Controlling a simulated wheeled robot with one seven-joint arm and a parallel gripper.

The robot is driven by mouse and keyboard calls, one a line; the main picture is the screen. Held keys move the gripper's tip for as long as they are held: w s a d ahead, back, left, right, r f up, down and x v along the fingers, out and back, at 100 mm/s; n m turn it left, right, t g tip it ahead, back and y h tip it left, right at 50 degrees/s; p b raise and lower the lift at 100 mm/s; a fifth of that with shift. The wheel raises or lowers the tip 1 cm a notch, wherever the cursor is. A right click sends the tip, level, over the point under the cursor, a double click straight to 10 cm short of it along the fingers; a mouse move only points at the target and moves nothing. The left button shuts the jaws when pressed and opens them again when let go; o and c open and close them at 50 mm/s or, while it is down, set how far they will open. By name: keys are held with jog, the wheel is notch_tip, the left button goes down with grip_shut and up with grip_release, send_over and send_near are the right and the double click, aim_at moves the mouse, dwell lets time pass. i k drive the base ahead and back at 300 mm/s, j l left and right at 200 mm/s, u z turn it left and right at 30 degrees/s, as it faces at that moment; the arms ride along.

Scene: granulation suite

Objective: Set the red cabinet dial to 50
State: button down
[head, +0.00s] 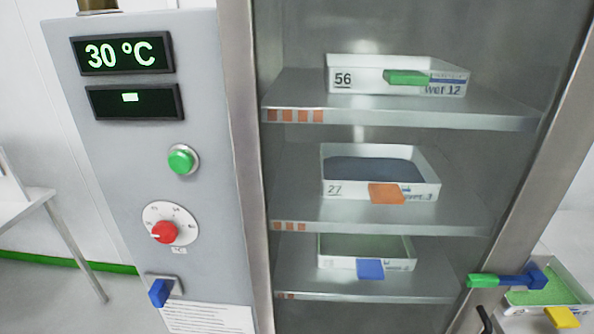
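The red cabinet dial (164,232) is a round red knob on a white scale plate (178,214), low on the grey control panel (215,180) at the left. A pale mark on the knob points left. The scale numbers are too small to read surely. The upper display (124,53) above it reads 30 °C in green. The lower display (135,101) shows only a short bright bar. I cannot make out my gripper in the head view, and nothing is seen touching the dial.
A green button (182,159) is above the dial and a blue switch (160,291) below it. Right of the panel, the cabinet shelves hold white trays (340,88). Another tray (525,309) stands outside at lower right. The space before the panel looks clear.

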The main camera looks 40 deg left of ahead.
aim_at(165, 232)
jog(key=k+u, duration=0.3)
jog(key=u, duration=0.15)
jog(key=k+j+u, duration=0.1)
jog(key=k+u, duration=0.3)
jog(key=i, duration=0.05)
